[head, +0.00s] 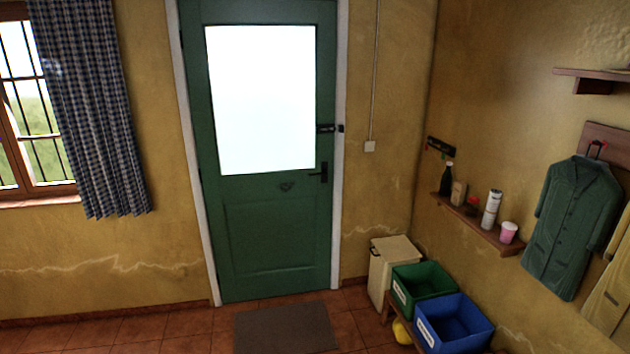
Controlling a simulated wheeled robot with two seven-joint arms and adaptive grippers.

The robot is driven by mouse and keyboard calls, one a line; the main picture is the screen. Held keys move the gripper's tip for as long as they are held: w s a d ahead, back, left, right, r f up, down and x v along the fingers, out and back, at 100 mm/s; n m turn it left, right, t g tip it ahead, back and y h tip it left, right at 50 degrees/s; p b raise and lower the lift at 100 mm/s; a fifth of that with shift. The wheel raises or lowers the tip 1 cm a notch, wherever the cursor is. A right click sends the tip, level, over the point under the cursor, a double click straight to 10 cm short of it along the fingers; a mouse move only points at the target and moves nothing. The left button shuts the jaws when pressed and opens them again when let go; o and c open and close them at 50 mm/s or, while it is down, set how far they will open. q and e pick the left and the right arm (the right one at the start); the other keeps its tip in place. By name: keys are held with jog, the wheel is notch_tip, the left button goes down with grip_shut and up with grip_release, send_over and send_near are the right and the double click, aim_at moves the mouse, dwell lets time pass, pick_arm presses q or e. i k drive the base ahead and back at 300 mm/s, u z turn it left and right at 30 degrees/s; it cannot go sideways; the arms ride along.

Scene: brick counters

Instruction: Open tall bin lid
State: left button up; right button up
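A tall cream bin (378,278) stands on the floor in the corner, right of the green door. Its flat cream lid (395,248) looks closed on top. Small dark marks show near the lid's front left edge; I cannot tell what they are. The lower right part of the bin is hidden behind a green crate. Neither of my grippers is in view.
The green crate (396,294) and a blue crate (427,335) sit in front of the bin, with something yellow (402,332) below them. A wall shelf (462,222) holds bottles and a pink cup. A brown mat (285,328) lies before the door (268,235). The tiled floor left of the bin is clear.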

aim_at(391, 249)
jog(key=z, duration=0.15)
jog(key=i, duration=2)
jog(key=z, duration=0.15)
